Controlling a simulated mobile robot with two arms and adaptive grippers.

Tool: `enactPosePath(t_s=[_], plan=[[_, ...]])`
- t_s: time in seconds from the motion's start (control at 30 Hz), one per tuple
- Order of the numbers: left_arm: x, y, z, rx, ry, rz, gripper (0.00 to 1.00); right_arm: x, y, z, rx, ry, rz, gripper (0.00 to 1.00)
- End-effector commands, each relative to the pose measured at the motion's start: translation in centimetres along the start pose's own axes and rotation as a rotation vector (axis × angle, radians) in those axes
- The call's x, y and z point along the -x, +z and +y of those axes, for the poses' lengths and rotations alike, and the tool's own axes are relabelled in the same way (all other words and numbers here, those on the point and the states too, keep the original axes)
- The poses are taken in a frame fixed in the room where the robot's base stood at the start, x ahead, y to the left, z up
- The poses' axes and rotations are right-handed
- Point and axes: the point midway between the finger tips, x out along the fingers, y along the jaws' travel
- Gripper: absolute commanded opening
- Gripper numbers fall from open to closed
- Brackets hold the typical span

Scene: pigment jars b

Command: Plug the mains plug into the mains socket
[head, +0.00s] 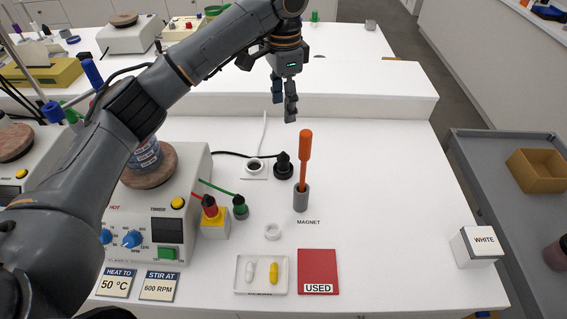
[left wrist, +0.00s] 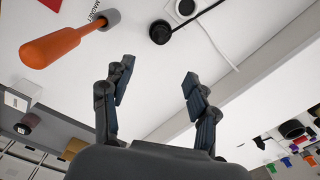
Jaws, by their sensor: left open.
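The black mains plug (head: 283,167) stands on the white bench, just right of the mains socket, with its black cable running off left. The plug also shows in the left wrist view (left wrist: 160,33), beyond the fingertips. The mains socket (head: 265,174) is a white plate with a dark round opening, and a white cord runs back from it. It is partly cut off at the top of the left wrist view (left wrist: 186,9). My left gripper (head: 285,108) is open and empty, pointing down above and behind the plug. My right gripper is not in view.
An orange-handled tool (head: 305,152) stands upright in a grey holder (head: 301,199) right of the plug. Red and green connectors (head: 240,207) stand in front, left of it. A hot plate (head: 165,205) is at left. A raised ledge (head: 350,107) runs behind. The bench's right side is mostly clear.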

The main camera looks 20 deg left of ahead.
Motion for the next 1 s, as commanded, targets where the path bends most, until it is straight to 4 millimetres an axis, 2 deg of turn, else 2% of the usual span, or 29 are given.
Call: enactPosePath(t_s=[0.03, 0.33, 0.47, 0.8, 1.0], plan=[[-1.3, 0.0, 0.0, -0.001, 0.000, 0.000, 0.59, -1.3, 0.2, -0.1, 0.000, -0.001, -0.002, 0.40], [-4.1, 0.0, 0.0, 0.000, 0.000, 0.001, 0.59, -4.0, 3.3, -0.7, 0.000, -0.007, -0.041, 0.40], [-5.0, 0.0, 0.0, 0.000, 0.001, 0.000, 0.59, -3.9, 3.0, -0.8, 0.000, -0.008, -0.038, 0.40], [-11.1, 0.1, 0.0, 0.000, 0.002, -0.002, 0.59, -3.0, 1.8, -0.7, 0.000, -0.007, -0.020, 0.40], [-12.7, 0.0, 0.0, 0.000, 0.000, 0.000, 0.59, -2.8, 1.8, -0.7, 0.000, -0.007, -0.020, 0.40]])
